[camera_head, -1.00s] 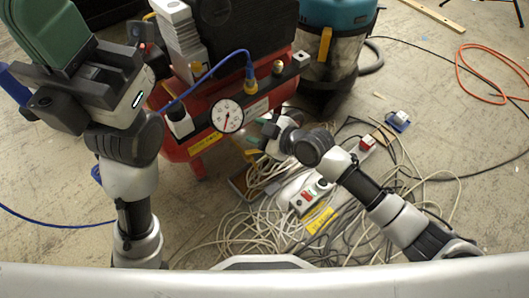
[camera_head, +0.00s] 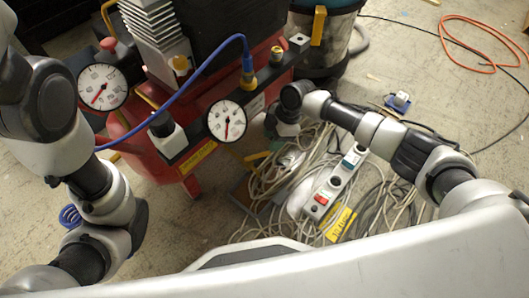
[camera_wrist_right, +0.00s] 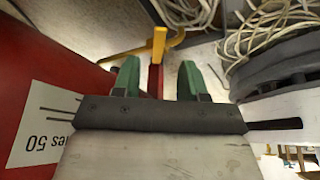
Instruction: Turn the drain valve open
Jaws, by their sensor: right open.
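The part that looks like the drain valve shows in the right wrist view, with a yellow piece (camera_wrist_right: 159,42) and a red bar (camera_wrist_right: 155,79) below it, beside the red tank (camera_wrist_right: 50,65). My right gripper (camera_wrist_right: 157,77) is open, its two green fingers on either side of the red bar with gaps; I see no grip on it.
Tangled pale cables (camera_head: 275,190) and a power strip (camera_head: 325,196) lie on the floor beside the compressor. Two gauges, one on the left (camera_head: 103,87) and one in front (camera_head: 227,121), and a blue hose (camera_head: 190,86) stand above.

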